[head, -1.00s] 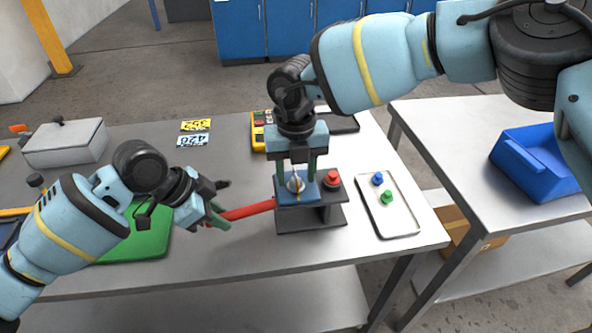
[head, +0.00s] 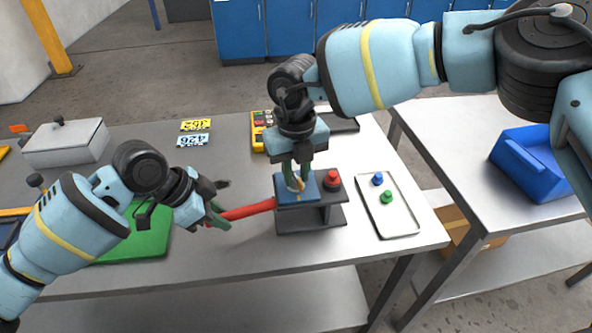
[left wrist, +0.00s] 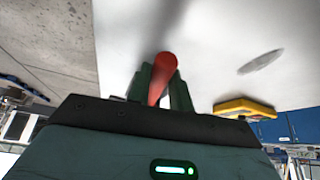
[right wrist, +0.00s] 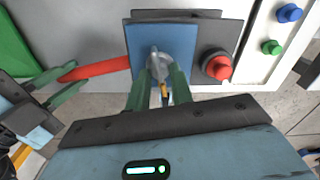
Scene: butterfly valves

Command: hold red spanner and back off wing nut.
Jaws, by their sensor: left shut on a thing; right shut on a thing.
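The red spanner (head: 248,211) lies nearly level, its far end at the left side of the blue-topped block (head: 288,192). My left gripper (head: 217,214) is shut on its handle; the left wrist view shows the red handle (left wrist: 162,75) between the green fingers. The silver wing nut (right wrist: 157,66) stands on the blue plate (right wrist: 178,40). My right gripper (head: 296,178) points down from above and is shut on the wing nut, its fingers partly hiding it in the head view. How the spanner's far end meets the fitting is hidden.
A red button (head: 333,180) sits on the block, right of the wing nut. A white tray (head: 400,222) with blue and green knobs lies further right. A yellow meter (head: 259,128) is behind. A green mat (head: 150,243) lies at left. The table front is clear.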

